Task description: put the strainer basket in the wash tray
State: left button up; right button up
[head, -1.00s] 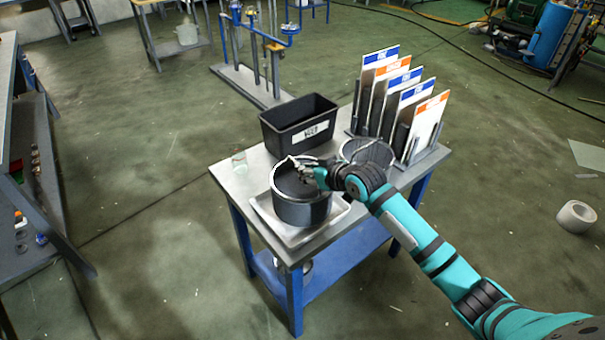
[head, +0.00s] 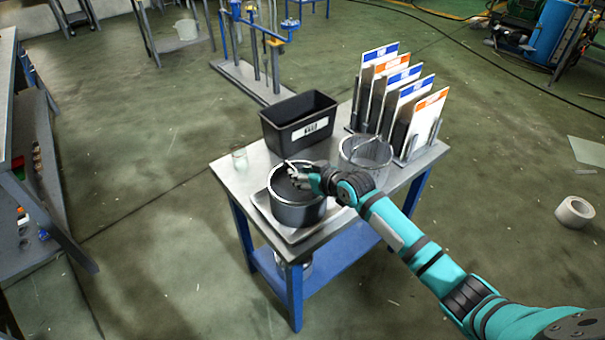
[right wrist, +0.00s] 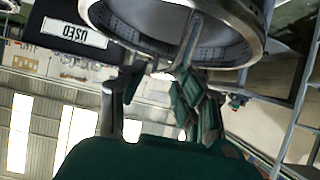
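The strainer basket (head: 300,213) looks like a dark round vessel with a bright rim and an upright handle. It is in or just above the shallow metal wash tray (head: 262,205) at the table's near corner; I cannot tell whether it touches the bottom. My right gripper (head: 298,176) is over its rim at the handle. In the right wrist view the basket's metal rim (right wrist: 240,52) is close to my right gripper (right wrist: 157,78). The handle strip runs to the right-hand finger; whether the fingers clamp it is unclear. My left gripper is not in view.
A black bin (head: 298,125), labelled USED in the right wrist view, stands behind the basket. A mesh-like cylinder (head: 366,160) stands right of my gripper, before a rack of upright panels (head: 400,100).

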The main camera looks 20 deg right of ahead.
jog(key=shift+s, duration=0.1)
jog(key=b+v, duration=0.1)
jog(key=v, duration=1.1)
jog(key=shift+f, duration=0.15)
